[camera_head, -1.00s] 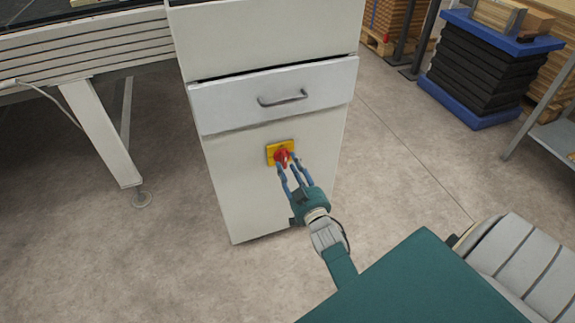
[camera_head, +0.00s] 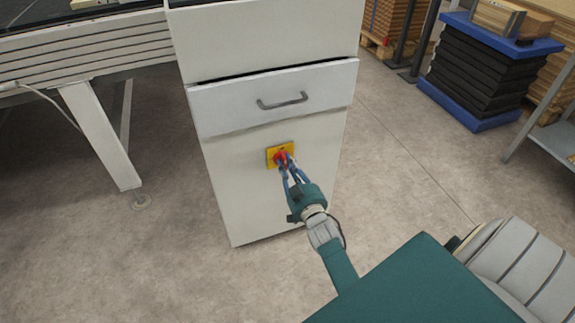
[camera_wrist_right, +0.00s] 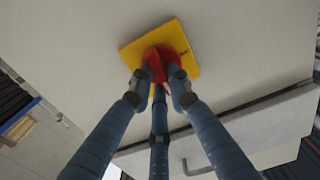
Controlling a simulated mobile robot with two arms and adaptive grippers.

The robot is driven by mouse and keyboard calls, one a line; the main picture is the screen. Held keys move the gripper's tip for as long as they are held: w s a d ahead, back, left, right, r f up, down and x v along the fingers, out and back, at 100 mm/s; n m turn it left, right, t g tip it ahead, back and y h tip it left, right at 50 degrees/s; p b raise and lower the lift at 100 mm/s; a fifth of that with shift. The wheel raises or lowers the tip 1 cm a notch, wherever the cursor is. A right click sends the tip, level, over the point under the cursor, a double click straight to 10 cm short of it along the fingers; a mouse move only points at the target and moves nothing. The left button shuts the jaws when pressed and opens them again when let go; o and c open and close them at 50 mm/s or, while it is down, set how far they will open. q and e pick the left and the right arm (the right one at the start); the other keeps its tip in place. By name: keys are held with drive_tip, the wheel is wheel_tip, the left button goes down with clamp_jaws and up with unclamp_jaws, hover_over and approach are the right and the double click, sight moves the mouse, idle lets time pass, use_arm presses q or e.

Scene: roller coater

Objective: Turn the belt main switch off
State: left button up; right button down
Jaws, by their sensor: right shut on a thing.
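The belt main switch is a red rotary knob (camera_head: 281,158) on a square yellow plate (camera_head: 272,152), on the front of a white cabinet (camera_head: 262,200) below its drawer. My right gripper (camera_head: 287,168) is at the knob, its blue fingers closed around it. In the right wrist view the fingertips of my right gripper (camera_wrist_right: 160,82) press on the red knob (camera_wrist_right: 157,58), over the yellow plate (camera_wrist_right: 183,40). The fingers hide part of the knob, so its exact turn angle is hard to tell. My left gripper is not in view.
A drawer with a grey handle (camera_head: 282,101) sits above the switch. A conveyor-like machine frame (camera_head: 90,50) with a leg stands to the left. A stack of black and blue platforms (camera_head: 485,75) stands at the back right. The floor around the cabinet is clear.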

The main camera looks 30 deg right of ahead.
drive_tip(key=n, duration=0.3)
drive_tip(key=shift+a+n, duration=0.1)
drive_tip(key=shift+n, duration=0.3)
drive_tip(key=n, duration=0.3)
drive_tip(key=shift+a+n, duration=0.15)
drive_tip(key=shift+n, duration=0.15)
drive_tip(key=n, duration=0.2)
drive_tip(key=shift+n, duration=0.4)
drive_tip(key=n+b, duration=0.1)
drive_tip(key=n, duration=0.4)
drive_tip(key=shift+w+a+f+b, duration=0.1)
drive_tip(key=shift+a+b, duration=0.1)
drive_tip(key=shift+b, duration=0.15)
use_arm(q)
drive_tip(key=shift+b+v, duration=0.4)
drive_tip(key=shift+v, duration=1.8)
use_arm(e)
drive_tip(key=shift+a+n, duration=0.1)
drive_tip(key=shift+n, duration=1.2)
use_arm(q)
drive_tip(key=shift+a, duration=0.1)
